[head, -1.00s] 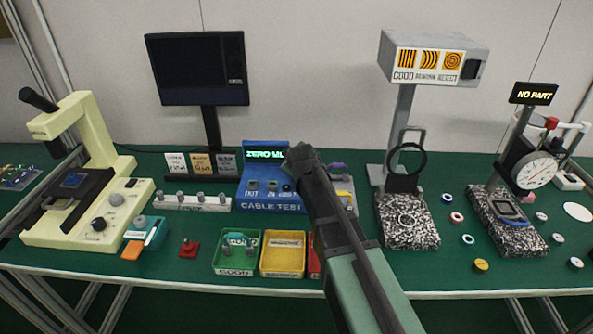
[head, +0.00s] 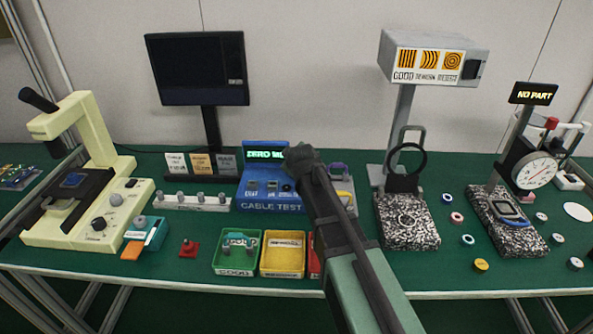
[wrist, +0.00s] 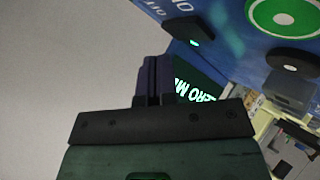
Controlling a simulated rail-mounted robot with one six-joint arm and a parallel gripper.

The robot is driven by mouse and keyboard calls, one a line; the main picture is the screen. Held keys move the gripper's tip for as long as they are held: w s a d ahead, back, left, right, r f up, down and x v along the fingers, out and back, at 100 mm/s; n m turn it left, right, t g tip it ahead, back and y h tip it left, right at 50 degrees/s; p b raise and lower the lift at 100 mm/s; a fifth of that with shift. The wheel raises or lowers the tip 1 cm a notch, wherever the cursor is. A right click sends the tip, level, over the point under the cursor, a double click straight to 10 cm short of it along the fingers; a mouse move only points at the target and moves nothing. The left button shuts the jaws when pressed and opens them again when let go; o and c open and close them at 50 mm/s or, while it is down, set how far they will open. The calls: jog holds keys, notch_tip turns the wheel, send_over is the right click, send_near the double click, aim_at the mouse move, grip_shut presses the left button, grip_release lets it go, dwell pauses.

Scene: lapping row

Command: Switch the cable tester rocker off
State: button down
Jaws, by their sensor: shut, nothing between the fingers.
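The blue cable tester (head: 272,207) stands at the middle back of the bench, its green-lit display (head: 263,153) on top. My gripper (head: 300,154) is shut and empty, in front of the tester's upper right side in the head view, hiding part of it. In the wrist view the closed fingers (wrist: 153,76) are beside the lit display (wrist: 198,92). The tester's blue panel (wrist: 222,28) carries ON and OFF lettering. A dark part with a green light (wrist: 190,52), seemingly the rocker, sits near that lettering, apart from the fingers. Its tilt cannot be told.
A dark monitor (head: 197,70) stands behind left, and a grey projector-like unit (head: 432,58) on a post stands right. A green tray (head: 236,270) and a yellow tray (head: 283,271) lie in front of the tester. A strip with several connectors (head: 190,203) is to its left.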

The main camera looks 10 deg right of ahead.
jog(key=shift+f+b, duration=0.4)
jog(key=shift+f, duration=0.05)
jog(key=shift+w+f+b, duration=0.1)
jog(key=shift+f+b, duration=0.2)
jog(key=shift+b, duration=0.05)
dwell(0.4)
jog(key=shift+r, duration=0.1)
jog(key=shift+r+p, duration=0.65)
jog(key=shift+p, duration=0.1)
jog(key=r+p, duration=0.5)
jog(key=shift+s+r, duration=0.1)
jog(key=shift+s, duration=0.3)
